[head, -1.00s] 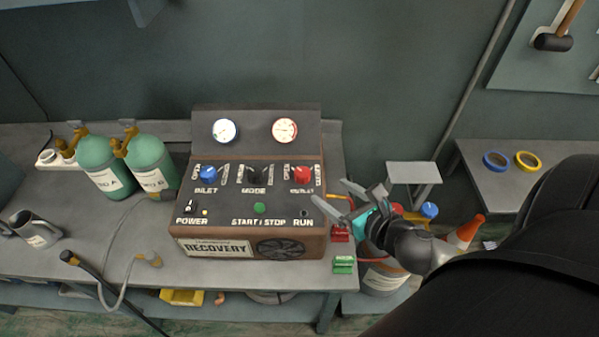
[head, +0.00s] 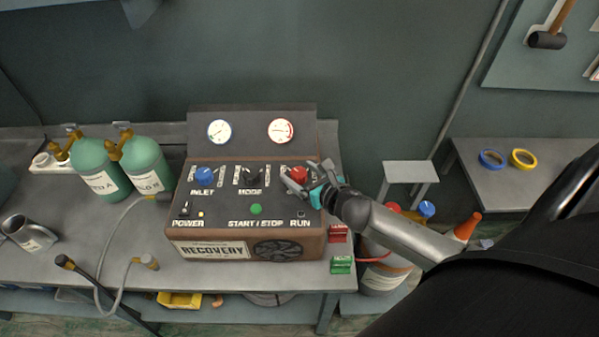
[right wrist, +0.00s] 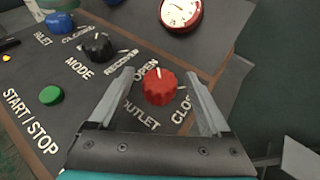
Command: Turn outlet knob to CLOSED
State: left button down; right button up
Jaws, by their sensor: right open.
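The red outlet knob (head: 299,174) is on the right of the recovery machine's (head: 210,249) sloped panel. In the right wrist view the red knob (right wrist: 159,87) stands between the words OPEN and CLOSED, with its white mark towards OPEN. My right gripper (head: 304,180) is at the knob. In the right wrist view its two fingers (right wrist: 163,92) are open, one on each side of the knob, with a gap showing on both sides. CLOSED is partly hidden by the right finger. My left gripper is not in view.
The black mode knob (head: 251,175) and blue inlet knob (head: 204,176) are left of the outlet knob. A green start/stop button (head: 256,209) is below. Two gauges (head: 281,131) stand above. Red (head: 338,233) and green (head: 342,265) blocks lie right of the machine.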

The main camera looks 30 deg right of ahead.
jog(key=shift+w+f, duration=0.15)
jog(key=shift+w, duration=0.15)
grip_shut()
dwell(0.6)
